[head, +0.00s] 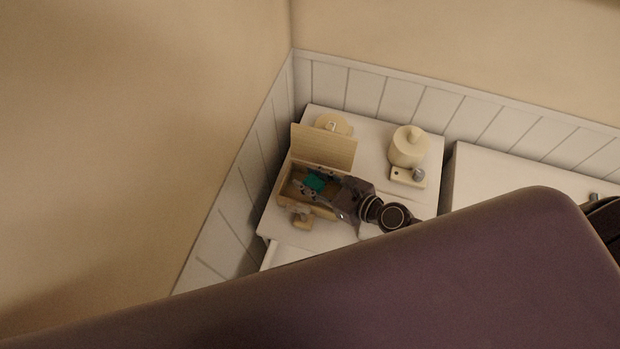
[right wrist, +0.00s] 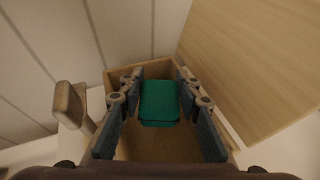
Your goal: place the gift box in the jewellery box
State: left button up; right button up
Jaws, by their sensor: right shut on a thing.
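The gift box is a small teal block (head: 316,182), also seen in the right wrist view (right wrist: 160,104). The jewellery box (head: 284,193) is a light wooden box on the white cabinet top, with its lid (head: 327,151) standing open at the back. My right gripper (head: 312,186) reaches in from the right and is shut on the gift box. In the right wrist view the fingers (right wrist: 158,90) flank the teal block within the jewellery box walls (right wrist: 116,76). I cannot tell whether the block touches the floor. My left gripper is not in view.
A small wooden object (head: 302,217) stands just in front of the jewellery box. A cream lidded jar (head: 408,148) and a small beige tray (head: 401,177) are to the right. A round item (head: 333,123) is behind the lid. Panelled walls close the corner.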

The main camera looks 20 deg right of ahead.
jog(key=shift+f+b, duration=0.55)
jog(key=shift+f, duration=0.1)
jog(key=o, duration=0.9)
jog(key=shift+r, duration=0.1)
jog(key=shift+r+p, duration=0.2)
jog(key=shift+p, duration=0.1)
jog(key=shift+r+p, duration=0.4)
jog(key=b+v, duration=0.1)
jog(key=v, duration=0.2)
jog(key=b+v, duration=0.1)
jog(key=v, duration=0.2)
jog(key=b+v, duration=0.1)
jog(key=v, duration=0.3)
jog(key=shift+s+d+f, duration=0.1)
jog(key=shift+d+f, duration=0.05)
jog(key=shift+f, duration=0.15)
jog(key=shift+s+d+r+b, duration=0.4)
jog(key=shift+s+r+b, duration=0.15)
jog(key=shift+s+r, duration=0.1)
